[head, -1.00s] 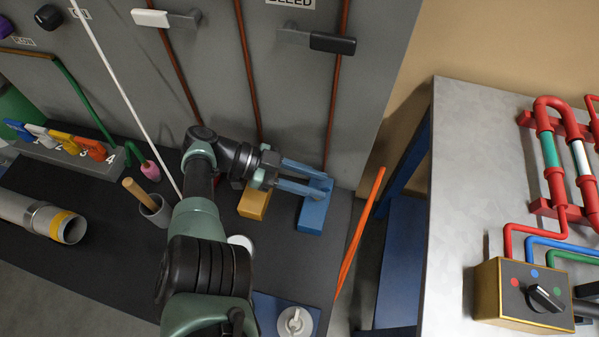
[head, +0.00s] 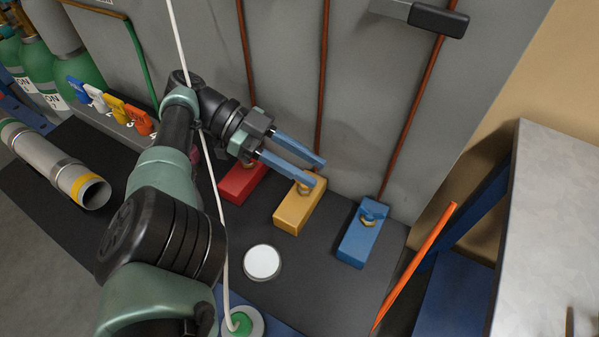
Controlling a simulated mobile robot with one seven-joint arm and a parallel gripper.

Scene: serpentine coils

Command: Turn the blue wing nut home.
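The blue wing nut (head: 374,211) sits at the upper end of the blue block (head: 358,244), with a brass-coloured ring at its base. Whether it is fully seated cannot be told at this size. My gripper (head: 318,173) has two long blue fingers, parted with a gap between them and nothing seen held. It is to the left of the blue wing nut and apart from it. In the picture its fingertips overlap the upper part of the yellow block (head: 292,214), partly hiding the brass-coloured fitting there.
A red block (head: 240,187) stands left of the yellow one. A white round disc (head: 262,262) lies on the dark bench. A pale cord (head: 210,165) runs down past my arm. An orange bar (head: 416,265) slants at the right, and copper pipes run down the grey panel.

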